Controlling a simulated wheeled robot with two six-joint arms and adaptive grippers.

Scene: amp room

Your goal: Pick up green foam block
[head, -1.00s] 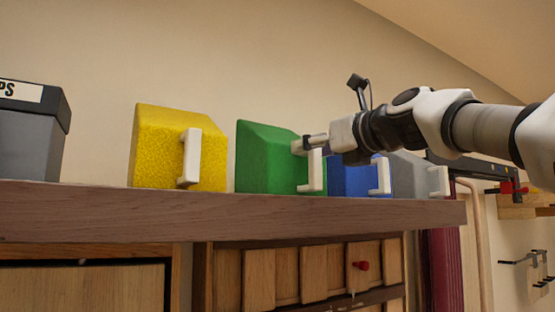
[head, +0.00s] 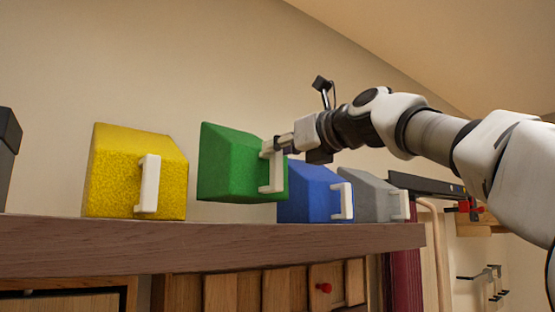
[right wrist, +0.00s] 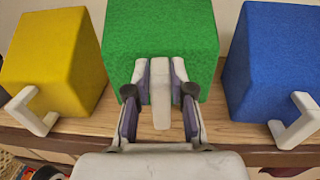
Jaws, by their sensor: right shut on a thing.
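The green foam block (head: 235,162) has a white handle on its front and hangs slightly tilted above the wooden shelf (head: 200,243), clear of it. My right gripper (head: 278,145) is shut on that white handle. In the right wrist view the green block (right wrist: 160,35) is straight ahead, with the handle (right wrist: 160,93) between the two fingers of my right gripper (right wrist: 160,95). The lower part of the block is partly hidden there by the fingers. My left gripper is not in view.
A yellow block (head: 125,170) stands on the shelf to the left, and a blue block (head: 308,190) to the right, close below the green one. A grey block (head: 370,195) stands beyond the blue one. Dark tools hang on the wall at far right. The wall behind is bare.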

